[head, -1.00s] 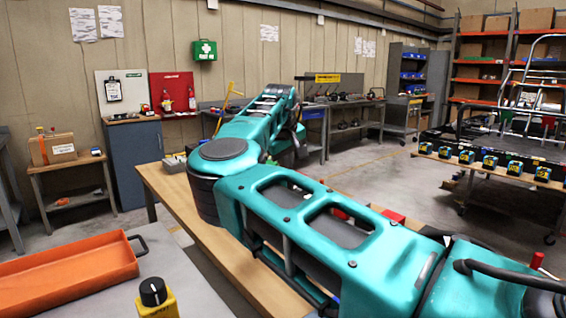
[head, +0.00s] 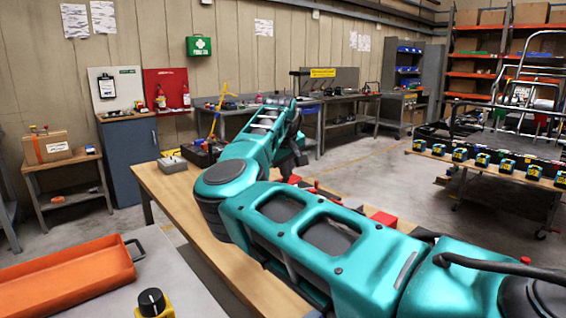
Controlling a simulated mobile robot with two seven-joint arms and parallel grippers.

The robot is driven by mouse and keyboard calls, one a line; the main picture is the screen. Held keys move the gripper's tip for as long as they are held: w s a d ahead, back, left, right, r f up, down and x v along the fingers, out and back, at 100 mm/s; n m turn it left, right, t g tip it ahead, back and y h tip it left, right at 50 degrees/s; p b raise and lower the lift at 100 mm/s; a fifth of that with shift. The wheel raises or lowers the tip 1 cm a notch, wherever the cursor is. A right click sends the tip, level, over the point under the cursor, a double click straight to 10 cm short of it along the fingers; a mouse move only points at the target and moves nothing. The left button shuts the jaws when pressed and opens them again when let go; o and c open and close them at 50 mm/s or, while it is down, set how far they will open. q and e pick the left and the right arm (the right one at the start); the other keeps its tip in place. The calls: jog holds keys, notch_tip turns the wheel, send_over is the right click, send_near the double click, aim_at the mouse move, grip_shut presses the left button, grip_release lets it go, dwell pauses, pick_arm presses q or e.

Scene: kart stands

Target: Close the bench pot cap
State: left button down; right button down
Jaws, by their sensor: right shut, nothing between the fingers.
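I cannot pick out a bench pot or its cap for certain; my right arm covers much of the wooden bench (head: 160,190). My right gripper (head: 297,160) is at the far end of that arm, dark and partly hidden behind the arm links. It is shut and empty, beyond the bench's visible left part. Whether it touches anything is hidden. My left gripper is out of view.
A grey box (head: 172,164) and a black case (head: 203,153) stand at the bench's far end. A red block (head: 381,217) shows past my arm. An orange tray (head: 65,284) and a black-knobbed yellow device (head: 153,303) are near left.

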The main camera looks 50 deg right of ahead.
jog(key=shift+s+d+f+y+p, duration=0.2)
jog(key=shift+d+y+p, duration=0.25)
jog(key=shift+d, duration=0.2)
jog(key=shift+s+d+f+y+p, duration=0.1)
jog(key=shift+d+f+y+p, duration=0.05)
jog(key=shift+d+y+p, duration=0.4)
jog(key=d+f+y, duration=0.2)
jog(key=d+f, duration=0.2)
jog(key=f, duration=0.1)
jog(key=shift+d+f+m, duration=0.15)
jog(key=shift+f+m, duration=0.1)
jog(key=shift+m, duration=0.15)
jog(key=shift+s, duration=0.1)
